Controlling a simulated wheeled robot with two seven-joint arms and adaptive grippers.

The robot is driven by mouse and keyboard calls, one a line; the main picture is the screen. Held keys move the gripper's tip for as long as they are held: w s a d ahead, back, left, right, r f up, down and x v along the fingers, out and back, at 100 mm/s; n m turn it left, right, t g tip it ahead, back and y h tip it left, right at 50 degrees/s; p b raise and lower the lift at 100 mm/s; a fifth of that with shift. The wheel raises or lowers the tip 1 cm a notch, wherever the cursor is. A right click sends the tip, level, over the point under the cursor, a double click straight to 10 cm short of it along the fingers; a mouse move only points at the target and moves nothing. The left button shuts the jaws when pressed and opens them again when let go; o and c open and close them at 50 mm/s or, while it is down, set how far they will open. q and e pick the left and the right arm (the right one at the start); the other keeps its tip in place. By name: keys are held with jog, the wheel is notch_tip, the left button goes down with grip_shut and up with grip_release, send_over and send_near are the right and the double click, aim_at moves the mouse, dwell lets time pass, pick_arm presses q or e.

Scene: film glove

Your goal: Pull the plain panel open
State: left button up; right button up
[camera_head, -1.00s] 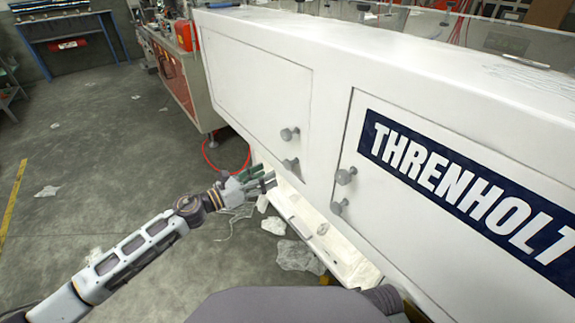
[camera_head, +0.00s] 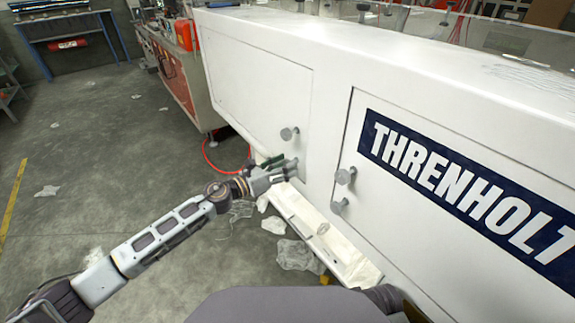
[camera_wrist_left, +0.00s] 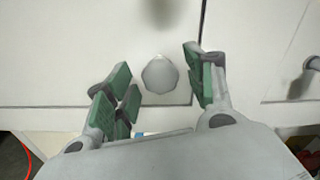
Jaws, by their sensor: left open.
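The plain panel (camera_head: 255,85) is a flat white door without lettering on the left part of the white machine. It looks shut. It has two round grey knobs near its right edge. The upper knob (camera_head: 289,133) is in clear view. The lower knob is mostly hidden behind my left gripper (camera_head: 283,168) in the head view. In the left wrist view, a round knob (camera_wrist_left: 159,74) shows between the open, green-padded fingers of my left gripper (camera_wrist_left: 160,82), apart from both. My right gripper is not in view.
A second door with a dark blue THRENHOLT label (camera_head: 470,180) and two knobs (camera_head: 345,175) is to the right. A white ledge (camera_head: 320,235) juts out below. Crumpled clear plastic (camera_head: 294,254) and a red hose (camera_head: 225,170) lie on the floor. The floor to the left is mostly open.

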pick_arm(q)
jog(key=shift+w+d, duration=0.4)
jog(key=shift+d, duration=0.1)
grip_shut()
